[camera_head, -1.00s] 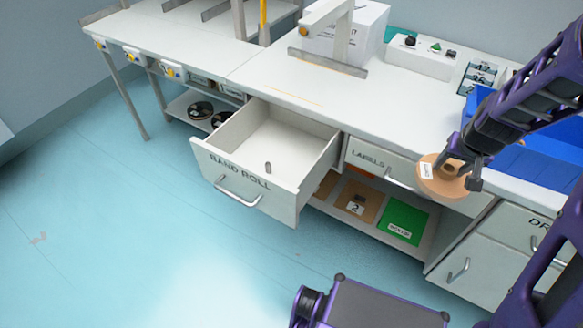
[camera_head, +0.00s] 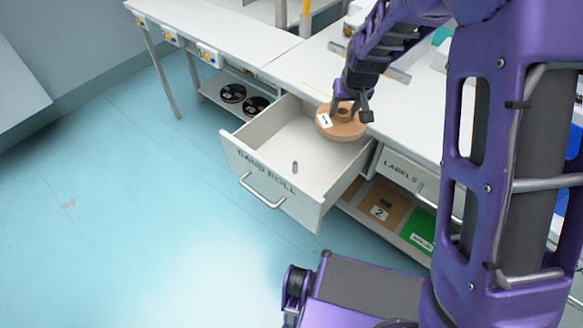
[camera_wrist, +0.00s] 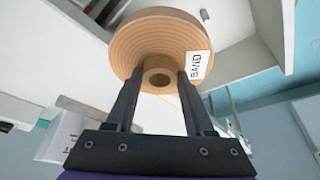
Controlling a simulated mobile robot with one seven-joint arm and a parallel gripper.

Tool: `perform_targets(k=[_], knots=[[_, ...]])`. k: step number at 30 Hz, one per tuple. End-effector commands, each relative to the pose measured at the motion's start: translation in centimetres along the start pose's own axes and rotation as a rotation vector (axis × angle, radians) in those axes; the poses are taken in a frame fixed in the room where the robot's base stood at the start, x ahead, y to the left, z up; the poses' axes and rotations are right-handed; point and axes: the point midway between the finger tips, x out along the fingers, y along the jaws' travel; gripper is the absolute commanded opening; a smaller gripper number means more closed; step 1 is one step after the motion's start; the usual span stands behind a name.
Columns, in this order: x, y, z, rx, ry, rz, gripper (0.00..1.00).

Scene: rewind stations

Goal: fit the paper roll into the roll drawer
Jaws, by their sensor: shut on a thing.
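The paper roll (camera_head: 338,128) is a flat tan disc with a hollow core and a white label reading BAND in the wrist view (camera_wrist: 135,45). My gripper (camera_head: 350,104) is shut on the roll; in the wrist view its fingers (camera_wrist: 160,85) are at either side of the core. The roll drawer (camera_head: 300,150), marked BAND ROLL, is pulled open and shows a short grey peg (camera_head: 295,167) on its floor. The roll is held over the drawer's back right part, apart from the peg, and covers that corner in the head view.
The white bench top (camera_head: 300,70) lies behind the drawer. The LABELS drawer (camera_head: 405,172) to the right is shut. A lower shelf holds dark reels (camera_head: 232,93) and a brown card marked 2 (camera_head: 385,208). The floor in front is clear.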

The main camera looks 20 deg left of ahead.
Motion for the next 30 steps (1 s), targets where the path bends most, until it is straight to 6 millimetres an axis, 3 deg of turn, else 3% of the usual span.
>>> perform_targets(k=[1, 6, 10, 16, 30], knots=[[0.2, -2.4, -0.8, -0.041, 0.0, -0.017, 0.0], [2.1, -8.3, -1.8, -0.138, -0.001, -0.059, 0.0], [6.1, -10.8, -0.7, -0.177, -0.004, -0.077, 0.0], [11.5, -11.4, 1.4, -0.186, -0.002, -0.082, 0.0], [18.9, -11.4, 4.6, -0.184, -0.001, -0.081, 0.0]])
